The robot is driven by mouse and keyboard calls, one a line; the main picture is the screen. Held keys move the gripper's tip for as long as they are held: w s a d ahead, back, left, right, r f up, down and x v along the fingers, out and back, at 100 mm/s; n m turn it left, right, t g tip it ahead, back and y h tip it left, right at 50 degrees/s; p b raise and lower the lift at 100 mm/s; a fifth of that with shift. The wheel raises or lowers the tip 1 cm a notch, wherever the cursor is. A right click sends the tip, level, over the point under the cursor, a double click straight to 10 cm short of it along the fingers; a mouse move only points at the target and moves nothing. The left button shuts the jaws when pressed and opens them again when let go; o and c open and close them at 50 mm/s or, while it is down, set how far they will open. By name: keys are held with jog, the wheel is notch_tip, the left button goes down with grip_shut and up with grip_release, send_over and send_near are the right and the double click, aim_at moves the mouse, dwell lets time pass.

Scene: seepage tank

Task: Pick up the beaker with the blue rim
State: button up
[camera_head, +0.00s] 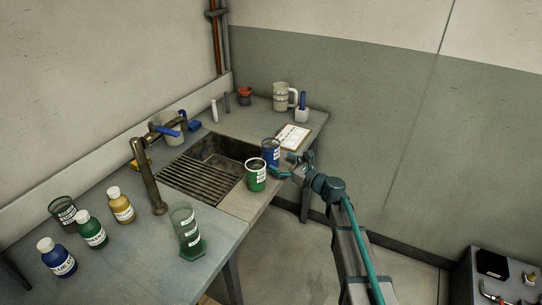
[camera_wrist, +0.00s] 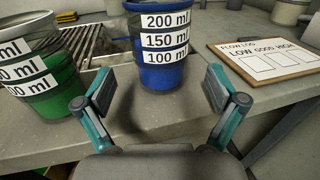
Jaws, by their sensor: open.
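The beaker with the blue rim (camera_wrist: 163,72) stands upright near the counter's front edge, right of the sink. It is dark blue, with white volume labels. In the head view the blue beaker (camera_head: 271,152) stands just behind and right of a green beaker with a pale rim (camera_head: 256,175). My gripper (camera_wrist: 160,92) is open and empty, its fingers spread in front of the blue beaker, one toward each side, with a gap to it. In the head view my gripper (camera_head: 284,172) is beside the two beakers at the counter edge, partly hidden by my wrist.
The green beaker (camera_wrist: 40,65) stands close left of my gripper. A clipboard (camera_wrist: 268,60) lies on the right. A grated sink (camera_head: 200,178) is to the left. Several bottles (camera_head: 93,228) and a green cylinder (camera_head: 186,230) stand on the left counter.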

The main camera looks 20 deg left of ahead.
aim_at(277, 159)
jog(key=shift+p+x, duration=0.75)
jog(key=shift+x, duration=1.85)
jog(key=shift+r, duration=0.15)
jog(key=c, duration=1.4)
